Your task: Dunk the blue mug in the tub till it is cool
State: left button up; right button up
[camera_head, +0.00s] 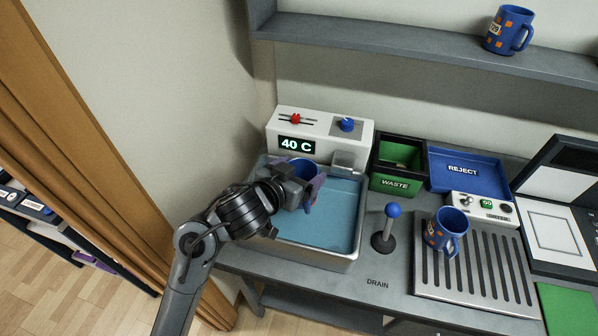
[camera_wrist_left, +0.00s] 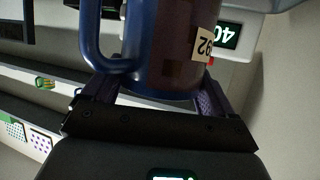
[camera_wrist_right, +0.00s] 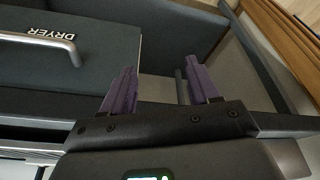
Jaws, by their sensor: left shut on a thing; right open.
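A blue mug (camera_head: 300,164) is held by my left gripper (camera_head: 312,190) over the back left of the tub (camera_head: 318,258), which holds blue water. I cannot tell from the head view whether the mug touches the water. In the left wrist view the mug (camera_wrist_left: 165,45) shows its blue handle, a dark brownish patch and a numbered label, between the fingers of my left gripper (camera_wrist_left: 155,95). The display (camera_head: 297,145) on the white unit behind the tub reads 40 C. My right gripper (camera_wrist_right: 160,85) is open and empty in the right wrist view.
A blue mug with orange squares (camera_head: 440,232) stands on the drain rack (camera_head: 470,275); another (camera_head: 508,30) is on the shelf (camera_head: 420,48). A blue-knobbed lever (camera_head: 390,225) stands right of the tub. The WASTE bin (camera_head: 396,184) and REJECT tray (camera_head: 462,168) are behind.

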pick_arm(q)
jog(key=shift+f+b, duration=0.8)
jog(key=shift+f, duration=0.1)
notch_tip(320, 180, down, 8)
jog(key=b, duration=0.5)
jog(key=shift+w, duration=0.1)
jog(key=shift+f+b, duration=0.8)
jog(key=shift+f, duration=0.35)
jog(key=shift+f, duration=0.35)
jog(key=shift+r, duration=0.1)
